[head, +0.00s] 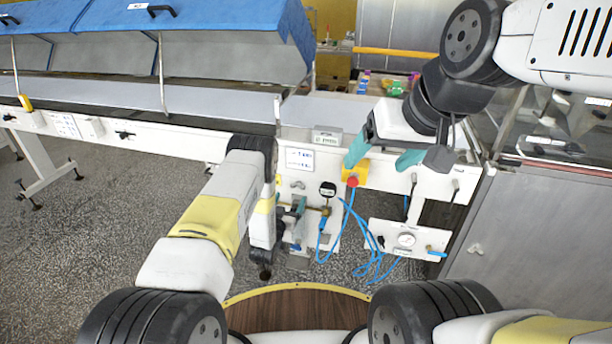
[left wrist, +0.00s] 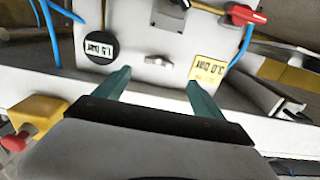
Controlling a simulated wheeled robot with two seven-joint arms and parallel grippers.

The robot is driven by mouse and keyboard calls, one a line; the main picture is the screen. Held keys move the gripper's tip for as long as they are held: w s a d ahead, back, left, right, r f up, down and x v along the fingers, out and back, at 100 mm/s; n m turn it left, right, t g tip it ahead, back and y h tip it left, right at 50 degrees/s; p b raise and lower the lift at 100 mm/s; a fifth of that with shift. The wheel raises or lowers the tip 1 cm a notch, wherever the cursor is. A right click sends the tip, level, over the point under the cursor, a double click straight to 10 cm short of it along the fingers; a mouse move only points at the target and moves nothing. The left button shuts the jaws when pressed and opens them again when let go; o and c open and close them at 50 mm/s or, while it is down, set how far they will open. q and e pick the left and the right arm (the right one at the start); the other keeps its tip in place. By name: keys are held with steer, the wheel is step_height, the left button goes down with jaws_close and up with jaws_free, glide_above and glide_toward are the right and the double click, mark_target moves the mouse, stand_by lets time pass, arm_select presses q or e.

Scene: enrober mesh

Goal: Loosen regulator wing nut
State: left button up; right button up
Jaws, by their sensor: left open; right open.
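A small grey wing nut (left wrist: 158,61) sits on a white regulator panel (left wrist: 140,35), between a black round 1.5 bar dial (left wrist: 98,48) and a yellow 3.0 bar tag (left wrist: 208,70). In the head view the wing nut (head: 298,184) shows just left of the dial (head: 328,189). My left gripper (head: 290,208) is in front of this panel, just below the wing nut. In the left wrist view its teal fingers (left wrist: 158,88) are open and empty, with the wing nut beyond the gap, apart from both. My right gripper (head: 376,163) is open and empty, right of the panel.
A yellow box with a red button (head: 354,178) is beside my right gripper's left finger. Blue hoses (head: 378,252) hang below, near a gauge panel (head: 406,240). A red valve handle (left wrist: 246,14) is on the regulator panel. The white conveyor frame (head: 130,135) runs left.

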mark_target(297, 187)
arm_select(q)
steer(key=x, duration=0.7)
steer(key=shift+w+d+f, duration=0.1)
steer(key=shift+w+d, duration=0.1)
steer(key=shift+w, duration=0.1)
steer(key=c, duration=1.4)
steer(key=shift+o, duration=0.2)
